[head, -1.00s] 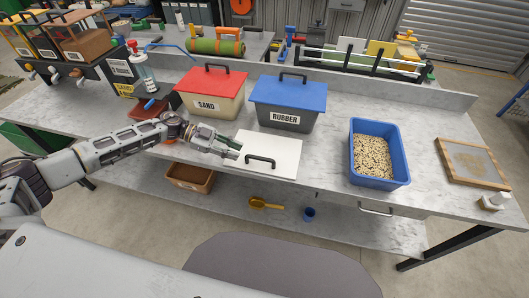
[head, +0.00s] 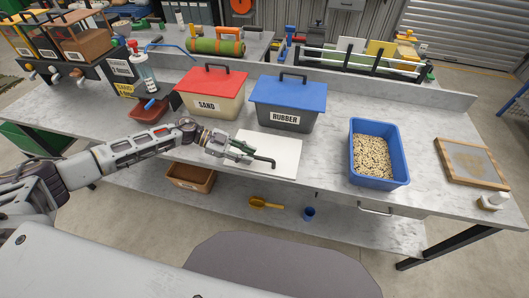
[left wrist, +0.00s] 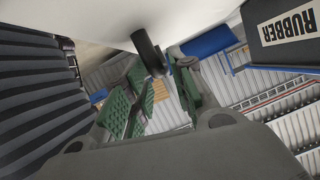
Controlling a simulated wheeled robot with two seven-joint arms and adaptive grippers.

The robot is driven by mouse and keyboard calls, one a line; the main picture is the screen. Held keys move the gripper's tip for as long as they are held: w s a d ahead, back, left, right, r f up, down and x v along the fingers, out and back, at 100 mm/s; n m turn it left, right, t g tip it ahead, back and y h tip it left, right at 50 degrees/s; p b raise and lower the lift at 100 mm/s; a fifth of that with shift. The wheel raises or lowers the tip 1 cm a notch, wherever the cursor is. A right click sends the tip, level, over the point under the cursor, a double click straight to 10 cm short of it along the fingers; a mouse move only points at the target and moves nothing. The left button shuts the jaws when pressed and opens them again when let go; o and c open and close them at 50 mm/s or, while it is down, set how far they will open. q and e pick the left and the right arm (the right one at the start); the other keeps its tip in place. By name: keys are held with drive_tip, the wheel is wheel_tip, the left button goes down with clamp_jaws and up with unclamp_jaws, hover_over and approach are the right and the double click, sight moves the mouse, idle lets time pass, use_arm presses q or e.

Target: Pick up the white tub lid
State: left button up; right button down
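The white tub lid (head: 285,146) lies flat on the grey bench, in front of the sand and rubber tubs, with a black bar handle (head: 266,161) on top. My left gripper (head: 246,152) is low over the lid's left part, at the left end of the handle, and hides part of it. In the left wrist view the black handle (left wrist: 148,50) stands between the green finger pads (left wrist: 155,100). A gap shows between the pads, so the gripper looks open around the handle. The right gripper is not in view.
The red-lidded sand tub (head: 213,93) and blue-lidded rubber tub (head: 287,103) stand behind the lid. A blue bin of pale granules (head: 377,156) is to the right, with a framed screen (head: 472,161) further right. The bench between lid and bin is clear.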

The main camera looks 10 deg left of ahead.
sight(255, 156)
use_arm(q)
drive_tip(key=x, duration=0.2)
drive_tip(key=shift+d+f, duration=0.15)
drive_tip(key=shift+d, duration=0.2)
drive_tip(key=shift+d+f, duration=0.1)
drive_tip(key=shift+d, duration=0.1)
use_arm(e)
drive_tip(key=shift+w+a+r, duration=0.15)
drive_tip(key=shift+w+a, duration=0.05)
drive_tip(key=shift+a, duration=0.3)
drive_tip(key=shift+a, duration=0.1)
use_arm(q)
drive_tip(key=c, duration=0.5)
clamp_jaws()
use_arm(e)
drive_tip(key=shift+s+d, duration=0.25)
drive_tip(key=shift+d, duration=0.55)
